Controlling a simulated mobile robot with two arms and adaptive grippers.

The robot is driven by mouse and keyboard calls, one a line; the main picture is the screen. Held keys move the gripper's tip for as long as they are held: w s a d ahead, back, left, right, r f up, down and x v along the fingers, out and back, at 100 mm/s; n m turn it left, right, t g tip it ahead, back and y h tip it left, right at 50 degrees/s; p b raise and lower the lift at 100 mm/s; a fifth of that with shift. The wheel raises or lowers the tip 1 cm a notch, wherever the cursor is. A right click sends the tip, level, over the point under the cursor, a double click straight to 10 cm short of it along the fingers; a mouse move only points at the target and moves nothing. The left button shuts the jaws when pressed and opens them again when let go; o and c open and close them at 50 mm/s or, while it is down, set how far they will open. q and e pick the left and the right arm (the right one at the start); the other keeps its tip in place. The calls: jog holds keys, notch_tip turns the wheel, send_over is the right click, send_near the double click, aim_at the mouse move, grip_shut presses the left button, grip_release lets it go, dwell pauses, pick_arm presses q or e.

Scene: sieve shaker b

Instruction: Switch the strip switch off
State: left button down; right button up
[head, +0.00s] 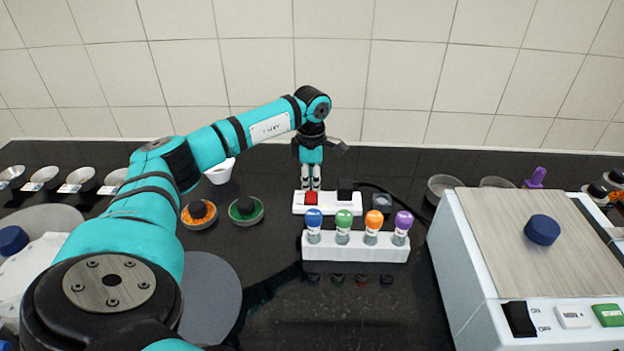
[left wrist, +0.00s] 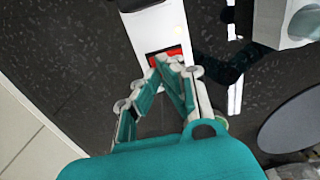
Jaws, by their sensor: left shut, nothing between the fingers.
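The white power strip (head: 348,208) lies on the dark bench behind the rack of coloured bottles. Its red strip switch (head: 311,199) is at the strip's left end, and a black plug (head: 346,189) sits to its right. My left gripper (head: 311,187) points down right at the red switch, its fingers shut with nothing between them. In the left wrist view the fingertips (left wrist: 166,62) cover part of the red switch (left wrist: 168,51). I cannot tell whether they touch it or which way it is tipped. My right gripper is not in view.
A white rack (head: 355,248) with bottles topped blue, green, orange and purple stands in front of the strip. Orange (head: 199,220) and green (head: 246,217) dishes sit left of the strip.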

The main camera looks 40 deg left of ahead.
aim_at(312, 194)
pick_arm(q)
jog(key=shift+f+b, duration=0.6)
jog(key=shift+f, duration=0.4)
jog(key=shift+r, duration=0.15)
jog(key=shift+r+p, duration=2.65)
jog(key=shift+r, duration=0.75)
jog(key=shift+r, duration=0.1)
